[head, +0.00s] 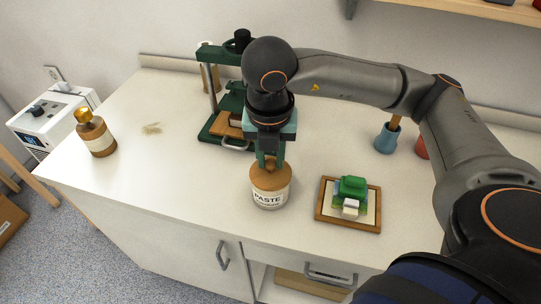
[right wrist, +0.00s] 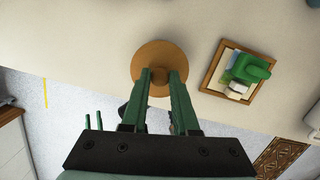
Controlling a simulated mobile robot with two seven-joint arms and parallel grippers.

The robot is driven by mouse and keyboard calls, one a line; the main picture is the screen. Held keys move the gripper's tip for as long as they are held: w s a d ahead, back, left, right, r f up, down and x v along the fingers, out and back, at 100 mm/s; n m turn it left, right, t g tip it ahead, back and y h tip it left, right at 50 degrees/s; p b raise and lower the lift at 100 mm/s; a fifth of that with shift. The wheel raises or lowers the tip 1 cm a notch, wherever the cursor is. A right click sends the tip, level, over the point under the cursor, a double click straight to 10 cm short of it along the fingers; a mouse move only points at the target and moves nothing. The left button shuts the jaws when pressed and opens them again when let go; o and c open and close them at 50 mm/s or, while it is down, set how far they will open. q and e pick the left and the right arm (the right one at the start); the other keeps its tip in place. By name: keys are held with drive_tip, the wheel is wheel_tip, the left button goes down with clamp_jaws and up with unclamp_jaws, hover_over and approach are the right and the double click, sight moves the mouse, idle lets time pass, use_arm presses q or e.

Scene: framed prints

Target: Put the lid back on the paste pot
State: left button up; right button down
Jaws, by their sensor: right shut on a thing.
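The paste pot (head: 268,199) is a white jar with a "PASTE" label. It stands upright on the counter near the front edge. A brown round lid (head: 271,177) with a small knob sits at the pot's top; it also shows from above in the right wrist view (right wrist: 140,66). My right gripper (head: 270,160) points down over the pot and is shut on the lid's knob; its fingers show in the right wrist view (right wrist: 160,76). The lid looks level on the pot's mouth, but I cannot tell whether it is fully seated. My left gripper is not in view.
A wooden frame (head: 320,212) with green and white blocks lies right of the pot. A green press (head: 209,124) stands behind. A brown bottle with a gold top (head: 97,136) stands at the left. A blue cup (head: 385,140) is at the back right. The left counter is mostly clear.

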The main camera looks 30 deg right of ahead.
drive_tip(key=c, duration=0.6)
unclamp_jaws()
drive_tip(key=shift+o, duration=0.4)
drive_tip(key=o, duration=0.4)
drive_tip(key=shift+r, duration=0.15)
drive_tip(key=shift+r+p, duration=2.25)
drive_tip(key=shift+r, duration=1.15)
clamp_jaws()
